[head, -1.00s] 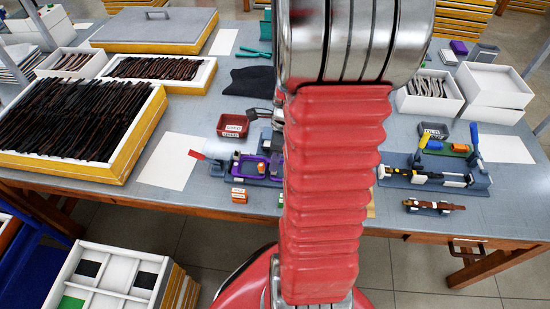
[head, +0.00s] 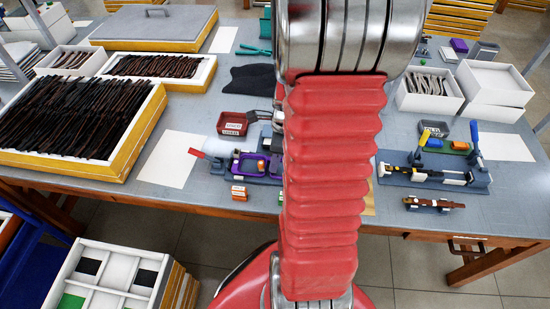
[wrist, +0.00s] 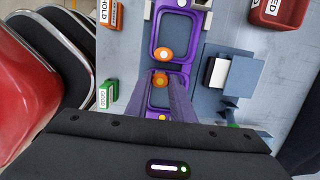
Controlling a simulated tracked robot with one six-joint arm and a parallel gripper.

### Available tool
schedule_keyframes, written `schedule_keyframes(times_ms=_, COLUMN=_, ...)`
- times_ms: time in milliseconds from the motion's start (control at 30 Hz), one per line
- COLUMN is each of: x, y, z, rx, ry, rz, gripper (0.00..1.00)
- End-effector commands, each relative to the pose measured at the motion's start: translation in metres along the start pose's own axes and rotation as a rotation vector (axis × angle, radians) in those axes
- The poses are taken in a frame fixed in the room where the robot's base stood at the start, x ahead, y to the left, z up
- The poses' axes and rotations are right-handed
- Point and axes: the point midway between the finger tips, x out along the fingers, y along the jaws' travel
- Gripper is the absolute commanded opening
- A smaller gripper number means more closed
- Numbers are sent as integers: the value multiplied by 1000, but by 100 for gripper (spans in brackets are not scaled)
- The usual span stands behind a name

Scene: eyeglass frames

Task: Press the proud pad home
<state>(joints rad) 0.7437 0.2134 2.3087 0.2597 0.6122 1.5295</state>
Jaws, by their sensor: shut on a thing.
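In the wrist view a purple eyeglass frame (wrist: 153,24) lies in a blue-grey holder, with its openings in a row. One orange oval piece (wrist: 165,54) shows at the near end of its upper opening. My gripper (wrist: 160,80) points down over the lower part of the frame. Its two fingers are close together around a second small orange piece (wrist: 159,78), and appear shut on it. How high that piece sits is not clear. In the head view the purple frame (head: 236,165) shows left of my red arm, with one orange piece (head: 261,166); my gripper is hidden there.
A red tray (head: 232,124) stands behind the holder. Orange (head: 239,192) and green (wrist: 108,95) label blocks stand near the table's front edge. A blue-grey block (wrist: 243,78) is right of the frame in the wrist view. Another fixture (head: 436,172) stands right of my arm.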

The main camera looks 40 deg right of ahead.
Motion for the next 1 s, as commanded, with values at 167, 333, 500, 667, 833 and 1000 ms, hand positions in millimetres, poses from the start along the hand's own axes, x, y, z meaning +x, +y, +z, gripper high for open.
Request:
schedule_keyframes(times_ms=167, x=3, y=0, z=0, rx=0, ry=0, rz=1, gripper=0)
schedule_keyframes(times_ms=333, x=5, y=0, z=-1, rx=0, ry=0, rz=0, gripper=0)
schedule_keyframes(times_ms=500, x=7, y=0, z=-1, rx=1, ry=0, rz=-1, gripper=0)
schedule_keyframes(times_ms=667, x=9, y=0, z=-1, rx=0, ry=0, rz=-1, gripper=0)
schedule_keyframes(times_ms=833, x=9, y=0, z=-1, rx=0, ry=0, rz=-1, gripper=0)
schedule_keyframes(times_ms=1000, x=9, y=0, z=-1, rx=0, ry=0, rz=-1, gripper=30)
